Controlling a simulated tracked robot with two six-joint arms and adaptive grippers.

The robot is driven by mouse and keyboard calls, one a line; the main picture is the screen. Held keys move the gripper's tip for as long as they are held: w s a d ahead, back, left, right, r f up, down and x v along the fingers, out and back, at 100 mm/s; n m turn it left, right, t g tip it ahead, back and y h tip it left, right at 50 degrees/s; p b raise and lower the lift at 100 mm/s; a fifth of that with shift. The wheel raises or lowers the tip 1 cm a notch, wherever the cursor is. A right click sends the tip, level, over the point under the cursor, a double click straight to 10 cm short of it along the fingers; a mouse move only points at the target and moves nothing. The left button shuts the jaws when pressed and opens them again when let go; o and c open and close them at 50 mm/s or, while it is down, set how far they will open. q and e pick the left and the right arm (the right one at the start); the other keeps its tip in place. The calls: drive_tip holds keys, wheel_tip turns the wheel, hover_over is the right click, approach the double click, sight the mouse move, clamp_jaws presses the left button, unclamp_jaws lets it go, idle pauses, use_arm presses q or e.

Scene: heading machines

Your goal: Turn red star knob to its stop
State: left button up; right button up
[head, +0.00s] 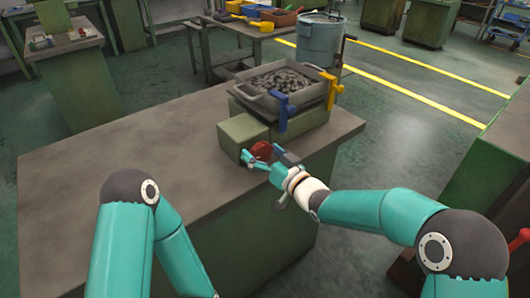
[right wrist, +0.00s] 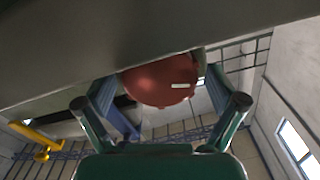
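The red star knob (head: 262,149) is on the front side of the green box-shaped machine body (head: 242,134) on the bench. It also shows in the right wrist view (right wrist: 160,82), with a small pale mark on its face. My right gripper (head: 263,156) is at the knob, with its fingers spread to either side. In the right wrist view the fingers (right wrist: 158,92) stand left and right of the knob, and I see slim gaps beside it; contact cannot be made out. My left gripper is out of view; only my left arm shows at lower left.
A grey tray (head: 252,92) of dark small parts sits on the machine, with blue clamps (head: 283,122) and a yellow clamp (head: 333,90) on its edge. A grey drum (head: 318,42) stands behind. The bench top (head: 120,160) is clear on the left.

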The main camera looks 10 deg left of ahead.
drive_tip(key=c, duration=1)
drive_tip(key=m, duration=0.5)
drive_tip(key=shift+w+d+m, duration=0.1)
drive_tip(key=shift+m, duration=0.3)
drive_tip(key=shift+c, duration=0.2)
drive_tip(key=o, duration=1.1)
drive_tip(key=shift+f, duration=0.1)
drive_tip(key=shift+o, duration=0.2)
